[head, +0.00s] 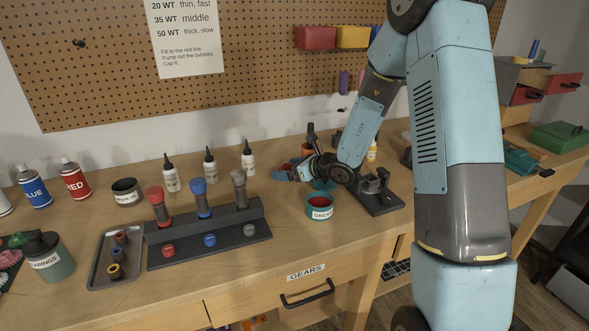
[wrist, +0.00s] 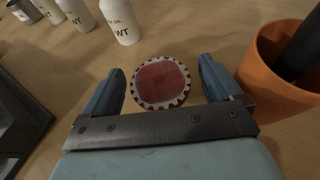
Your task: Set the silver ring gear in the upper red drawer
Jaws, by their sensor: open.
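In the wrist view a round toothed gear with a silver-grey rim (wrist: 138,91) and a red middle lies on the wooden bench. I cannot tell whether the red is part of it or shows through the ring. My gripper (wrist: 162,85) is open, its two blue fingers on either side of the gear with gaps. In the head view my gripper (head: 283,174) is low over the bench behind the dark rack; the gear is not clear there. A small cabinet at the right back has red drawers (head: 564,83) and (head: 525,95); I cannot tell which is the upper one.
An orange cup (wrist: 275,65) holding something dark stands close to the right finger. White bottles (wrist: 120,20) stand beyond the gear. In the head view a grease tub (head: 320,208) and a dark stand (head: 375,195) are nearby. A green box (head: 560,136) stands at the right.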

